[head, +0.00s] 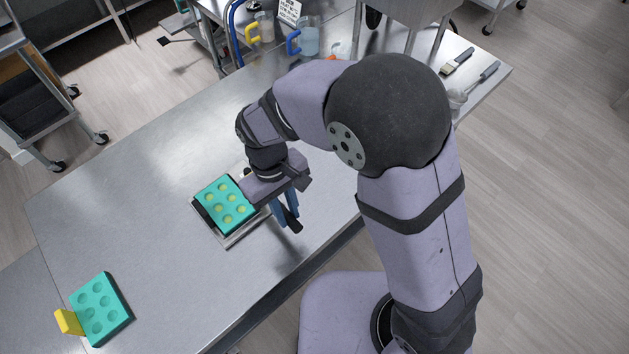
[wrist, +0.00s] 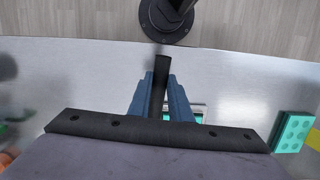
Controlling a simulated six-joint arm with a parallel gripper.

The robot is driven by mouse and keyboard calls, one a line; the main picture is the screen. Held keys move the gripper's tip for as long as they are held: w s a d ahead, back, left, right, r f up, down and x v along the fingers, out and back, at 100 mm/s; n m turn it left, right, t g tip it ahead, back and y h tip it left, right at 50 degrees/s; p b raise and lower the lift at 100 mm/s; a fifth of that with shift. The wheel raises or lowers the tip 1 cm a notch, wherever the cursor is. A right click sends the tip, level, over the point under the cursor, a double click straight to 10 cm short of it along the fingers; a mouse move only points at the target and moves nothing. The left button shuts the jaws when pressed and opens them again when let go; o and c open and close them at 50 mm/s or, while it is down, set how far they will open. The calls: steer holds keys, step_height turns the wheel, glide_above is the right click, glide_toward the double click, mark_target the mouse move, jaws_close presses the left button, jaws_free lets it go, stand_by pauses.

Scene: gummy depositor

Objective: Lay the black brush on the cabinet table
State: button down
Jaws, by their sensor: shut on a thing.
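My gripper (head: 286,213) has blue fingers and is over the front edge of the long steel table (head: 130,185), just right of a teal mold on a tray. In the wrist view my gripper (wrist: 160,80) is shut on the black brush (wrist: 161,66), a dark bar between its fingers that sticks out beyond their tips. In the head view only a dark end of the brush (head: 293,227) shows below the fingers; the arm hides the rest. I cannot tell whether it touches the table.
The teal mold (head: 225,204), with yellowish cavities, lies on the tray (head: 240,236). Another teal mold (head: 100,308) is at the near left beside a yellow object (head: 67,321). Jugs (head: 305,38) stand at the back. Two utensils (head: 457,61) lie at the far right. The table's left-middle is clear.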

steer(key=s+a+f+m+t+y, duration=0.1)
steer(key=s+a+f+m, duration=0.2)
steer(key=m, duration=0.8)
steer(key=shift+s+a+f+y, duration=0.3)
steer(key=shift+a+f, duration=0.1)
steer(key=shift+f, duration=0.55)
steer(key=shift+p, duration=0.4)
steer(key=shift+f+b, duration=2.25)
steer(key=shift+f, duration=1)
